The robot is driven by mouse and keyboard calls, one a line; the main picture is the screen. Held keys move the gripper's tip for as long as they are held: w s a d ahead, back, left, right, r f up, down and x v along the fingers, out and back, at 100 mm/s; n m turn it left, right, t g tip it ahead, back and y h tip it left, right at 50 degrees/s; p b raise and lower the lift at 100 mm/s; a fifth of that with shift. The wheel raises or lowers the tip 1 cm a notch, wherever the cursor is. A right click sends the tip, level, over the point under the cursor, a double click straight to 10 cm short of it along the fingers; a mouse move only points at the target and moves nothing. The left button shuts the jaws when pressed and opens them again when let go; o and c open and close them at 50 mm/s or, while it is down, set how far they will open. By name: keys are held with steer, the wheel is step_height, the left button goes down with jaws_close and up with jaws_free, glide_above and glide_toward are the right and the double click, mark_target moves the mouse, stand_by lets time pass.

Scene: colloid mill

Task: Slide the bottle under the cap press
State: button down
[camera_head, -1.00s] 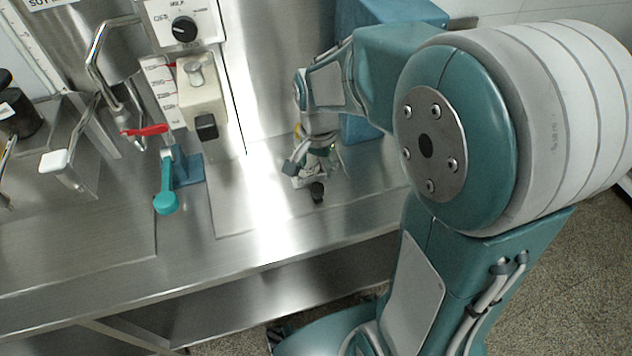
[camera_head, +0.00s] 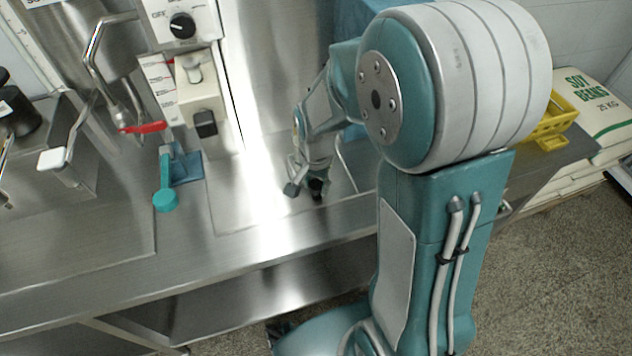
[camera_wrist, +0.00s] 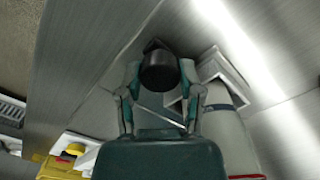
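A dark round cap or knob (camera_wrist: 158,72), perhaps the bottle's top, sits between my two fingertips in the wrist view. A dark piece also shows beside the fingers in the head view (camera_head: 317,188). The bottle's body is hidden. My gripper (camera_head: 304,186) is low over the steel bench. Its fingers (camera_wrist: 159,75) stand on either side of the dark top; contact is unclear. A beige head with a black lower pad (camera_head: 203,100), probably the cap press, stands on a column to the left, apart from my gripper.
A pale cylindrical thing (camera_wrist: 225,125) is right of my fingers. A yellow crate (camera_head: 550,122) and a soybean sack (camera_head: 597,100) are far right.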

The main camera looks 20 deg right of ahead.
steer(key=shift+d, duration=2.4)
steer(key=shift+a, duration=0.1)
steer(key=shift+c, duration=1.3)
jaws_free()
step_height(320, 180, up, 12)
steer(key=shift+w+a+f, duration=0.1)
